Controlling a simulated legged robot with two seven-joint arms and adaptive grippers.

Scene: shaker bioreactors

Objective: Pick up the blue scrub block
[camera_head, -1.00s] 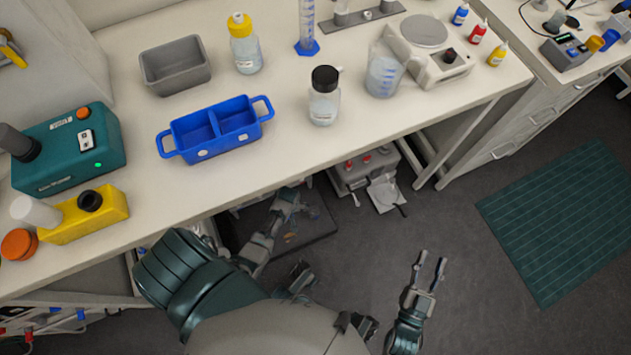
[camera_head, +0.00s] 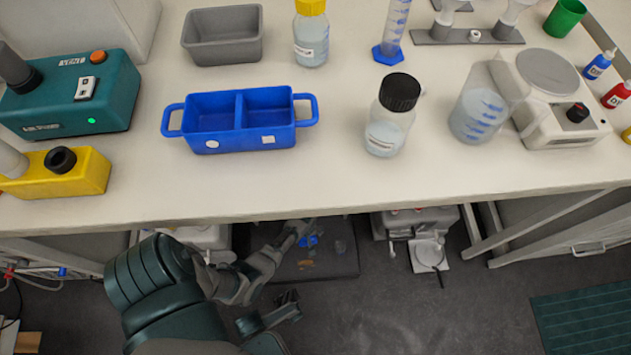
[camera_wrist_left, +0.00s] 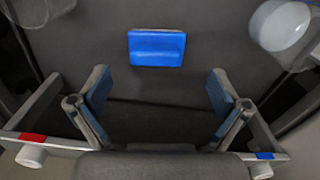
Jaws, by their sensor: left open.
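The blue scrub block (camera_wrist_left: 156,47) lies on a dark surface in the left wrist view, above and beyond my fingertips, roughly centred between them. My left gripper (camera_wrist_left: 160,90) is open and empty, its fingers spread on both sides and apart from the block. In the head view my left gripper (camera_head: 298,232) reaches under the table's front edge, over a low dark platform (camera_head: 335,265). A blue patch shows at its fingertips there; I cannot tell the block from the finger pads.
The table edge (camera_head: 400,199) overhangs the arm. A white cylindrical thing (camera_wrist_left: 281,24) is at the wrist view's upper right. A pale machine (camera_head: 420,232) stands under the table to the right. A blue two-part caddy (camera_head: 210,143) and bottles stand on the tabletop.

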